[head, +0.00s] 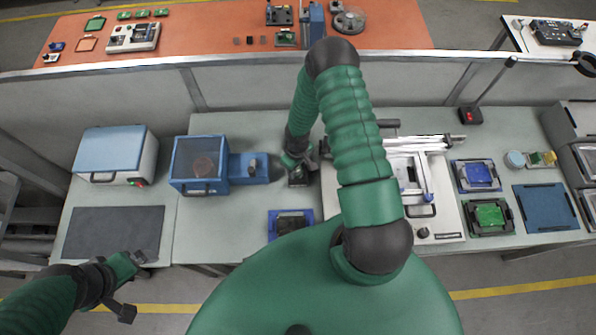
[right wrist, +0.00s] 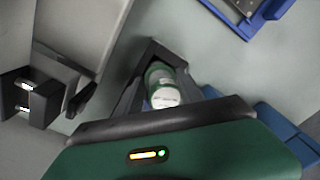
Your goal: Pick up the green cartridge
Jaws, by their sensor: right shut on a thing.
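The green cartridge (right wrist: 162,87), a small cylinder with a pale end cap, sits between the fingers of my right gripper in the right wrist view (right wrist: 158,72). The right gripper is shut on it. In the head view my right gripper (head: 299,172) is over the table, just right of the blue machine; the cartridge cannot be told apart there. My left gripper (head: 133,285) is at the lower left, off the table's front edge, with its fingers spread and nothing between them.
The blue machine with a clear cover (head: 200,187) stands left of the right gripper. A blue tray with a dark part (head: 274,226) lies in front. A white frame fixture (head: 445,215) stands to the right. A dark mat (head: 112,235) lies at left.

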